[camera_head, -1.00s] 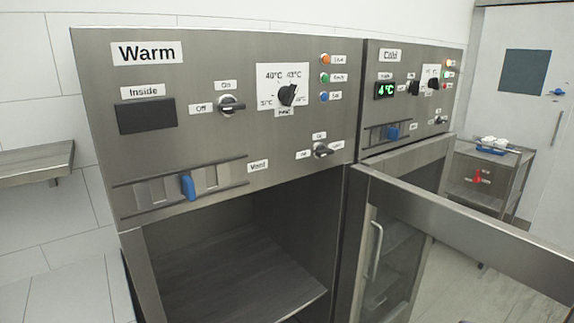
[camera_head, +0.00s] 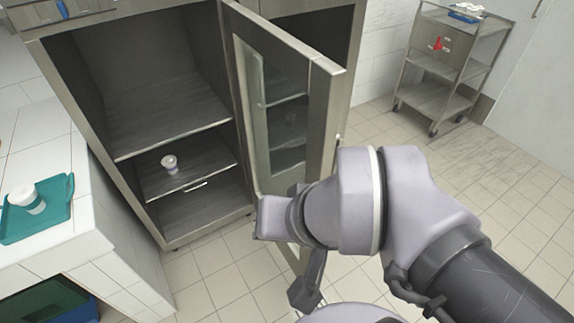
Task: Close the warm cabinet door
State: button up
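The warm cabinet (camera_head: 122,153) stands open at the left, with its inside and shelves in view. Its metal-framed door (camera_head: 325,95) with a glass pane (camera_head: 285,120) stands swung out toward me from the cabinet's right side. My arm's grey wrist (camera_head: 345,200) is in front of the door's lower part and hides it. A dark part of my gripper (camera_head: 305,292) seems to show below the wrist. Its fingertips cannot be made out clearly, so I cannot tell whether it is open or touches the door.
A small white cup (camera_head: 169,163) stands on a shelf in the cabinet. At left is a tiled counter (camera_head: 88,205) with a teal tray (camera_head: 62,190) and a white container (camera_head: 27,199). A steel trolley (camera_head: 440,98) stands at the back right. Tiled floor is clear between door and trolley.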

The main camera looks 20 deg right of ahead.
aim_at(322, 79)
jog(key=i+l+u, duration=0.3)
jog(key=l, duration=0.3)
jog(key=i+l+u, duration=0.15)
jog(key=l+u, duration=0.2)
jog(key=l, duration=0.3)
jog(key=i+l+u, duration=0.1)
jog(key=l+u, duration=0.2)
jog(key=l, duration=0.4)
jog(key=l+u, duration=0.35)
jog(key=l, duration=0.4)
jog(key=k+l+u, duration=0.35)
jog(key=l, duration=0.2)
jog(key=i, duration=0.1)
